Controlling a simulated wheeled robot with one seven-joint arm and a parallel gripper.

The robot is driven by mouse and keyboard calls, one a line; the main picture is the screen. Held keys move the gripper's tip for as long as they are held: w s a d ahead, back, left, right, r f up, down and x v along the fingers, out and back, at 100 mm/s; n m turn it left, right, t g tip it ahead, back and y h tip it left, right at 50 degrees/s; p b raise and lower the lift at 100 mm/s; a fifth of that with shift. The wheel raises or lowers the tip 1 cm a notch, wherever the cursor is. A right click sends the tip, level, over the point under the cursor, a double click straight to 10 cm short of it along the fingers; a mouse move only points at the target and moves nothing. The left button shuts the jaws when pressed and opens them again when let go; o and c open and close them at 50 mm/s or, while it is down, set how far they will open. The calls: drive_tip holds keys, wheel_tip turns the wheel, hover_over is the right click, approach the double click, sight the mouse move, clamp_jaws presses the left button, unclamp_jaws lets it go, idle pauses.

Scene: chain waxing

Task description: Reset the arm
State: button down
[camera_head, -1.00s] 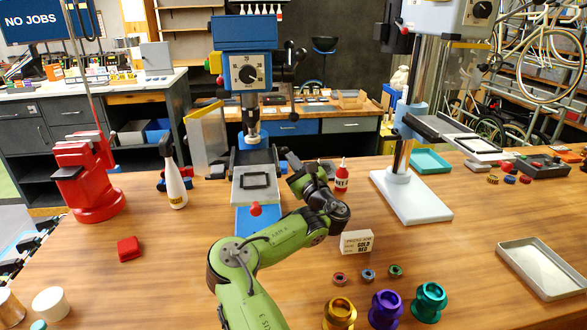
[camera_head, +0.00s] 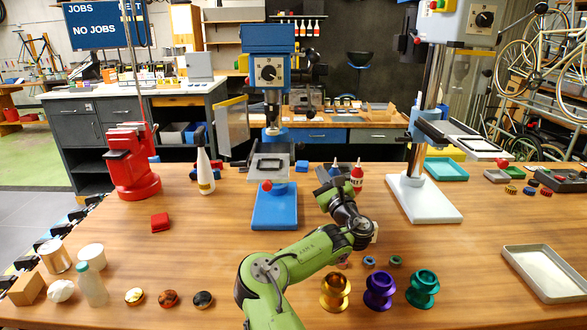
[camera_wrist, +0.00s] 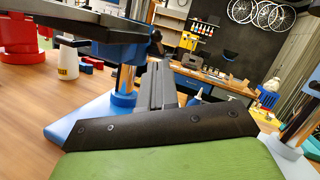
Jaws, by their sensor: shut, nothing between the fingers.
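My green arm reaches over the front of the wooden bench. In the head view my gripper (camera_head: 325,178) is dark, small and raised just right of the blue drill press (camera_head: 270,67), apart from its grey table (camera_head: 268,168). In the wrist view the dark fingers (camera_wrist: 158,85) lie together with nothing between them. The press's blue base (camera_wrist: 85,122) shows behind and left of them there. The fingertips partly cover the base of the bottles behind them in the head view.
A white-based press (camera_head: 424,197) stands to the right and a red vise (camera_head: 132,165) to the left. A metal tray (camera_head: 545,272) lies at right. The bench's middle left is mostly clear.

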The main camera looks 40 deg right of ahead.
drive_tip(key=s+d+r+m+g+h, duration=0.3)
drive_tip(key=s+d+r+m+h, duration=0.4)
drive_tip(key=m, duration=0.5)
drive_tip(key=s+a+f+m+g+h+p, duration=0.1)
drive_tip(key=s+f+m+g, duration=0.25)
drive_tip(key=m, duration=0.55)
drive_tip(key=s+a+f+m+g+h+p, duration=0.1)
drive_tip(key=s+f+m+g, duration=0.15)
drive_tip(key=m+g, duration=0.45)
drive_tip(key=s+a+m+t+y+p, duration=0.1)
drive_tip(key=s+a+m+y, duration=0.3)
drive_tip(key=a, duration=0.8)
drive_tip(key=s+a+m+t+y+p, duration=0.1)
drive_tip(key=a+m+y, duration=0.5)
drive_tip(key=a, duration=0.7)
drive_tip(key=s+a+f+g+y, duration=0.1)
drive_tip(key=s+a+g+y, duration=0.2)
drive_tip(key=s+a, duration=1.2)
drive_tip(key=shift+s+a+f+y+p, duration=0.25)
drive_tip(key=shift+s+y+p, duration=0.1)
drive_tip(key=shift+s+y, duration=0.5)
